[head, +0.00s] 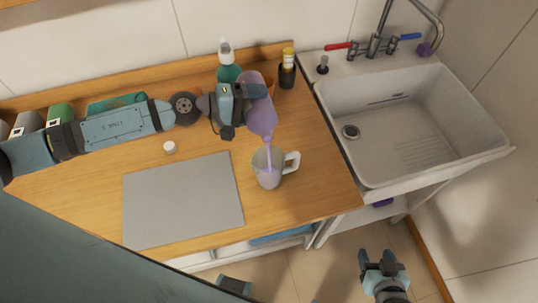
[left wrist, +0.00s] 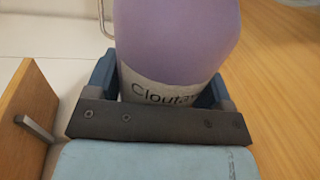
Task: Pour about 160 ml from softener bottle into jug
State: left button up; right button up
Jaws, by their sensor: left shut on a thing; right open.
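The lilac softener bottle (head: 262,117) is tilted steeply with its mouth pointing down over the jug. My left gripper (head: 239,103) is shut on it. In the left wrist view the bottle (left wrist: 178,40) fills the jaws and part of its label shows. A thin lilac stream (head: 268,148) runs from its mouth into the jug. The white-grey jug (head: 266,174) stands upright on the wooden counter, its handle to the right. The liquid level inside cannot be read. My right gripper (head: 383,264) is open and empty, low over the floor at the right.
A grey mat (head: 183,202) lies left of the jug, with a small white cap (head: 169,147) behind it. A green spray bottle (head: 227,63) and a dark bottle with a yellow top (head: 287,70) stand behind. The sink (head: 415,125) is at the right.

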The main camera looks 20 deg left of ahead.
pick_arm(q)
jog(key=shift+r, duration=0.3)
dwell(0.8)
jog(key=shift+s+d+m, duration=0.1)
jog(key=shift+m, duration=0.8)
dwell(1.9)
jog(key=shift+r+p, duration=0.15)
jog(key=shift+p, duration=0.3)
